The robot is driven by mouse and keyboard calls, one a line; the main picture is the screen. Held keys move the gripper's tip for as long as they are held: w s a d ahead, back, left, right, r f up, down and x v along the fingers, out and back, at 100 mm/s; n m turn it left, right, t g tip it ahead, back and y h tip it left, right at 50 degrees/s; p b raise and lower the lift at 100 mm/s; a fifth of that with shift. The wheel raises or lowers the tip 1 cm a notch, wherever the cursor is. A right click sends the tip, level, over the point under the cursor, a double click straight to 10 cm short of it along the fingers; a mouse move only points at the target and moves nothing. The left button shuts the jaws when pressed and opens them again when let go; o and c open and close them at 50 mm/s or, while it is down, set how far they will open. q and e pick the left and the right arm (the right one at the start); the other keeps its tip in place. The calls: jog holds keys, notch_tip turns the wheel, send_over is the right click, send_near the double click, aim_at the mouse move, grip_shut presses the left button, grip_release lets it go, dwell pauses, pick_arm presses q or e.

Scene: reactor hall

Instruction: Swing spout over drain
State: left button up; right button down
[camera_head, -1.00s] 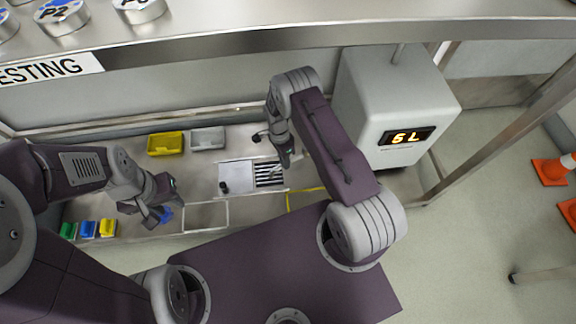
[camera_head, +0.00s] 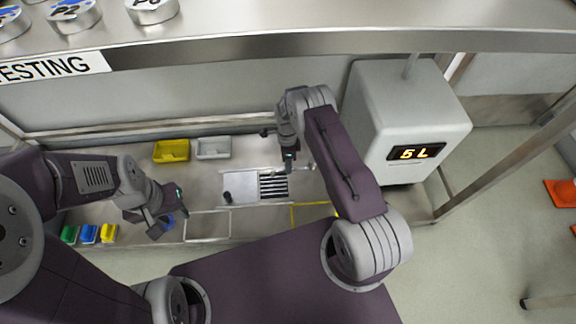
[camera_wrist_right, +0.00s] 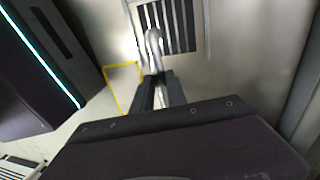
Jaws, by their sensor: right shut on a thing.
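The metal spout (camera_wrist_right: 154,42) is a curved tube in the right wrist view, with its bend in front of the drain grate (camera_wrist_right: 178,22). My right gripper (camera_wrist_right: 158,88) is shut on the spout's stem. In the head view the drain (camera_head: 273,187) is a slatted dark square in the bench top. My right gripper (camera_head: 291,166) is just behind and right of it, hiding most of the spout.
A yellow bin (camera_head: 171,151) and a grey bin (camera_head: 213,148) stand at the back of the bench. Small green, blue and yellow bins (camera_head: 108,233) stand at front left. A white box with a "5L" display (camera_head: 416,153) stands right of my right arm. A shelf edge (camera_head: 300,42) runs above.

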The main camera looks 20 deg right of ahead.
jog(key=c, duration=1.3)
grip_release()
jog(key=r+p, duration=0.1)
jog(key=r, duration=0.2)
jog(key=w+r+p, duration=0.1)
jog(key=r+p, duration=0.1)
jog(key=r, duration=0.1)
jog(key=r+p, duration=0.2)
jog(key=r, duration=0.1)
jog(key=shift+w+d, duration=0.2)
jog(key=shift+w, duration=0.2)
